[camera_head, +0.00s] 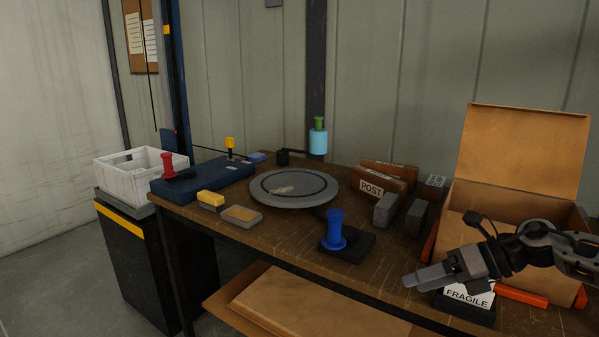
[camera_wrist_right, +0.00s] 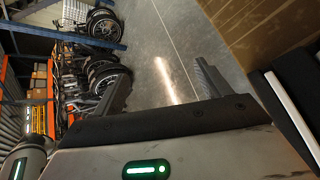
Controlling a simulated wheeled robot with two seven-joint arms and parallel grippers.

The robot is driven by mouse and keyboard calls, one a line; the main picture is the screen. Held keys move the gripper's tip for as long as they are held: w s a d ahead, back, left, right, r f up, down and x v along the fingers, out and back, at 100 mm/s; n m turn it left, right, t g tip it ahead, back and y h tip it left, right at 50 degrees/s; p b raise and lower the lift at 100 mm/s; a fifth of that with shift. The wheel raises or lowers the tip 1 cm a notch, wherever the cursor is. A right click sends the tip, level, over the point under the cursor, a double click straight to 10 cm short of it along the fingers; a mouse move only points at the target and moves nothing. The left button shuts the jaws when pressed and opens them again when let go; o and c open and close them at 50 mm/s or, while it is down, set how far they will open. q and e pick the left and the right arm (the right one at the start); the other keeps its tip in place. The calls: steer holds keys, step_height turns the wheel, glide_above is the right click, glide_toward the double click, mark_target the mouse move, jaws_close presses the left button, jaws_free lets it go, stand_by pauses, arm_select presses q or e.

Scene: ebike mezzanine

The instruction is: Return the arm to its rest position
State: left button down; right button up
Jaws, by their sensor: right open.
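My right gripper (camera_head: 428,279) is at the lower right in the head view, in front of the open cardboard box and above the table's front right edge. Its jaws are open and empty. In the right wrist view its two fingers (camera_wrist_right: 160,85) stand apart, with only grey floor between them. My right arm comes in from the right edge of the head view. My left gripper does not show.
The brown table (camera_head: 290,232) holds a grey turntable (camera_head: 293,200), a blue-handled stamp (camera_head: 336,230), a POST box (camera_head: 371,187), an open cardboard box (camera_head: 528,150) and a FRAGILE block (camera_head: 468,297) near my right gripper. A white crate (camera_head: 140,168) stands left.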

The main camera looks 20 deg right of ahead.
steer(key=s+a+f+m+t+b, duration=0.1)
steer(key=a+f+m+t, duration=0.4)
steer(key=a+m, duration=0.4)
steer(key=s+a+f+m+t+b, duration=0.2)
steer(key=a+f+m+t, duration=0.1)
steer(key=a+f+m, duration=0.55)
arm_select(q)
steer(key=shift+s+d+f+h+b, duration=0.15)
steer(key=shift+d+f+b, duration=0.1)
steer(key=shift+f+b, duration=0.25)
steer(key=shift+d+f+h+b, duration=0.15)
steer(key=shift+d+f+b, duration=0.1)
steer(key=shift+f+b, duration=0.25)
arm_select(e)
steer(key=s+a+f+m+g+h, duration=0.1)
steer(key=s+a+f+m+h, duration=0.1)
steer(key=s+f+m, duration=0.4)
steer(key=s+a+f+m+g+h, duration=0.2)
steer(key=s+f+m+h, duration=0.2)
steer(key=m, duration=0.8)
step_height(320, 180, down, 2)
steer(key=shift+s+a+f+g, duration=0.2)
steer(key=shift+s+g, duration=0.1)
steer(key=shift+s, duration=0.8)
